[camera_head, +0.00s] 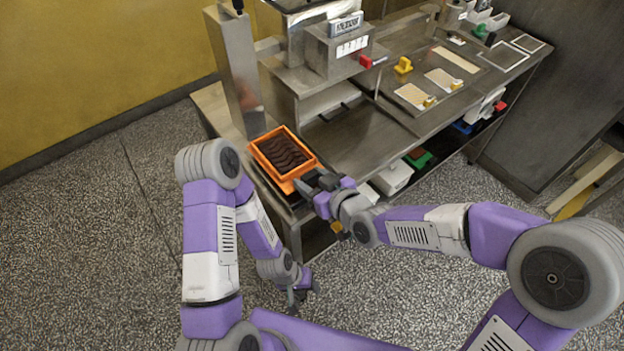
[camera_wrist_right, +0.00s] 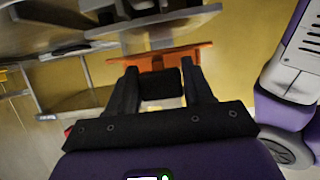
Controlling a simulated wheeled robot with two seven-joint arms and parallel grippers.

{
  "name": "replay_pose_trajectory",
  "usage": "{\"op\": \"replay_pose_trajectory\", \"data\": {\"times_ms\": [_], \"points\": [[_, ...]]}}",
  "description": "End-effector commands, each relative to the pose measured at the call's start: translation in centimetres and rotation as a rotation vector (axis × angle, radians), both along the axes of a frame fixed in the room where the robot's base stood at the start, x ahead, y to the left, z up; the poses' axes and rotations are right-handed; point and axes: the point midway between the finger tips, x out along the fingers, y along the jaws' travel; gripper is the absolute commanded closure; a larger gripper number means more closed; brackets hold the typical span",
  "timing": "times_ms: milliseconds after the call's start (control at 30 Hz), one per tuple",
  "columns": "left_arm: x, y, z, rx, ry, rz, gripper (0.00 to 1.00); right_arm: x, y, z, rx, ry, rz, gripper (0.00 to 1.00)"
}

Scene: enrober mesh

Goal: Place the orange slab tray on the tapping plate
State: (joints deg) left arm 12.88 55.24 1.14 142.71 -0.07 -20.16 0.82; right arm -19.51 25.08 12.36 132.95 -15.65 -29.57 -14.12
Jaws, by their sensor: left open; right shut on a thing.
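The orange slab tray (camera_head: 259,151), with dark wavy slabs inside, is at the near left end of the steel bench, below the machine. My right gripper (camera_head: 306,186) is shut on the tray's near edge. The right wrist view shows the orange tray (camera_wrist_right: 199,58) edge-on beyond the right gripper (camera_wrist_right: 160,76). I cannot tell whether the tray rests on a surface or hangs just above it. I cannot make out the tapping plate for certain; the tray may hide it. My left gripper (camera_head: 300,299) is open and empty, low over the floor.
The steel machine (camera_head: 335,50) with a red knob (camera_head: 366,62) stands behind the tray. A steel post (camera_head: 236,75) rises at its left. The bench top (camera_head: 365,140) right of the tray is clear.

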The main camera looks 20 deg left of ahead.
Motion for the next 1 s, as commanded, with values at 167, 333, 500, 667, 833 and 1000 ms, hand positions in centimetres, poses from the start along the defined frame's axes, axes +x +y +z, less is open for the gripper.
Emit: {"op": "replay_pose_trajectory", "data": {"times_ms": [167,333,500,667,833,1000], "points": [[0.0,0.0,-0.72,0.0,0.0,0.0,0.48,0.05,0.02,-0.44,0.002,-0.002,-0.001,0.86],[-0.01,0.0,-1.23,0.0,0.0,0.0,0.48,0.05,0.0,-0.81,0.002,-0.002,-0.001,0.86],[-0.01,0.0,-1.16,0.0,0.0,0.0,0.48,0.02,-0.02,-0.81,0.001,-0.001,-0.001,0.41],[-0.01,0.0,-1.14,0.0,0.0,0.0,0.48,0.02,-0.01,-0.81,0.001,-0.001,-0.001,0.23],[-0.01,0.0,-1.14,0.0,0.0,0.0,0.48,0.02,-0.01,-0.82,0.0,0.0,0.0,0.23],[-0.01,0.0,-0.68,0.0,0.0,0.0,0.48,0.01,0.0,-0.47,0.0,0.0,0.0,0.23]]}}
